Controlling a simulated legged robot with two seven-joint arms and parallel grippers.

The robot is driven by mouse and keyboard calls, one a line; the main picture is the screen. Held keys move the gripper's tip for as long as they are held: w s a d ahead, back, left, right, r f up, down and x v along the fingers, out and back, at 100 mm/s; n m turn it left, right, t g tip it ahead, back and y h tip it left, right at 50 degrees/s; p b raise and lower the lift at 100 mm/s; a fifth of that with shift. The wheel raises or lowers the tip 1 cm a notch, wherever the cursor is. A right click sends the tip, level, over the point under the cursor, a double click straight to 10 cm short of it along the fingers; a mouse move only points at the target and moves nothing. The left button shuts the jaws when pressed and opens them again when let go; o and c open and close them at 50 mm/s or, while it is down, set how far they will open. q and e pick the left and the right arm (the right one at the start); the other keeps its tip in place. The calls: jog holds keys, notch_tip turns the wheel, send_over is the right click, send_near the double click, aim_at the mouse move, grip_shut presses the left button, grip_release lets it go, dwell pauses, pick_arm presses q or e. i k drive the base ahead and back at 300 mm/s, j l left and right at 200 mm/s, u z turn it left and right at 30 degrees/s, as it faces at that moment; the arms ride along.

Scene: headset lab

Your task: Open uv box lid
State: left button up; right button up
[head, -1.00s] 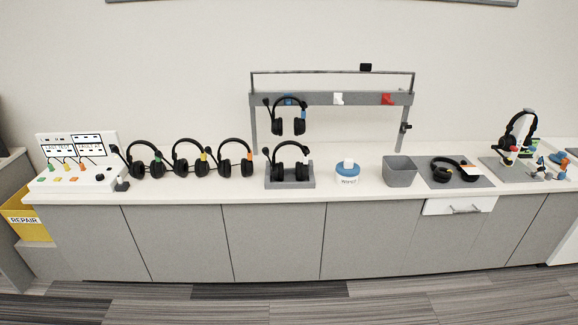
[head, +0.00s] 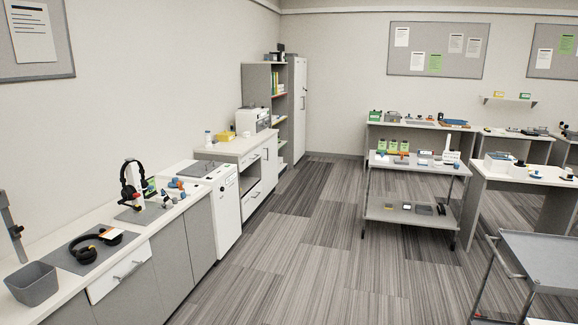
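A white box-shaped appliance (head: 253,120) stands on the far counter along the left wall, beside the tall shelf. It may be the uv box, but it is too small and distant to tell, and I cannot make out its lid. Neither of my grippers is in view.
The near counter (head: 75,223) along the left holds a grey bin (head: 32,283), black headphones on a mat (head: 96,246) and a headset on a stand (head: 133,184). Open striped floor (head: 275,240) runs down the middle. A shelf cart (head: 414,215) and a grey trolley (head: 545,255) stand right.

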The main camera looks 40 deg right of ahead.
aim_at(200, 169)
jog(key=z, duration=0.6)
jog(key=i+z, duration=0.1)
jog(key=i+l+z, duration=0.15)
jog(key=i, duration=0.55)
jog(key=i+l+z, duration=0.15)
jog(key=i, duration=0.55)
jog(key=i+l+z, duration=0.15)
jog(key=i, duration=0.55)
jog(key=i+j, duration=0.1)
jog(key=i, duration=1.3)
jog(key=i+j, duration=0.15)
jog(key=i, duration=1.3)
jog(key=i+u, duration=0.25)
jog(key=i, duration=0.2)
jog(key=i+l+u, duration=0.55)
jog(key=i, duration=0.25)
jog(key=i+u, duration=0.25)
jog(key=u, duration=0.15)
jog(key=i+l+u, duration=0.15)
jog(key=u, duration=0.3)
jog(key=i+l+u, duration=0.2)
jog(key=u, duration=0.2)
jog(key=i+l+u, duration=0.2)
jog(key=u, duration=0.2)
jog(key=i+l+u, duration=0.1)
jog(key=l+u, duration=0.35)
jog(key=i+j, duration=0.15)
jog(key=j, duration=0.2)
jog(key=i+j, duration=0.1)
jog(key=j, duration=0.25)
